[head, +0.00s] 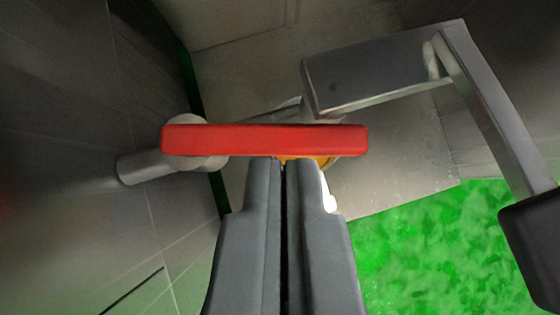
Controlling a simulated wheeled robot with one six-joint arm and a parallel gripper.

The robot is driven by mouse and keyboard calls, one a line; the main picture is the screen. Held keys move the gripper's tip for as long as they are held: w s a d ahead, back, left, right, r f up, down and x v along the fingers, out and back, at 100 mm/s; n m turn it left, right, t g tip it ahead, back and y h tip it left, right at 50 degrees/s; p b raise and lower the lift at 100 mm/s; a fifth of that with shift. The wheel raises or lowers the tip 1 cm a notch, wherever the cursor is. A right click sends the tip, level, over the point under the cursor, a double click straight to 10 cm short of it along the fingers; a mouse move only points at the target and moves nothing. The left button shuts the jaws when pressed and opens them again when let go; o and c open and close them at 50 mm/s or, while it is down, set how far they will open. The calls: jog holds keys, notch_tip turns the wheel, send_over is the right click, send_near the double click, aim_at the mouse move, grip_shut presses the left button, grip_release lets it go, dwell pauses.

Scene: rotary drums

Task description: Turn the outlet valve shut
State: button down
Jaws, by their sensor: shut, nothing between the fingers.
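A red bar-shaped handle (264,140), which looks like the outlet valve's lever, lies level across the middle of the head view. Its left end sits over a pale round fitting on a grey pipe (140,167). My gripper (285,162) points up the picture from the bottom, its two grey fingers together and empty. The fingertips lie just below the handle's lower edge in the picture, right of its middle. I cannot tell whether they touch it. A yellow-orange part (308,162) shows partly behind the fingertips and handle; the rest of it is hidden.
A grey metal bracket (385,68) stands at upper right, with an arm running down to a dark block (535,235) at the right edge. A dark tiled wall (70,110) is close on the left. Bright green ground (420,250) lies at lower right.

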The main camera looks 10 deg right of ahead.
aim_at(283, 123)
jog(key=shift+x, duration=4)
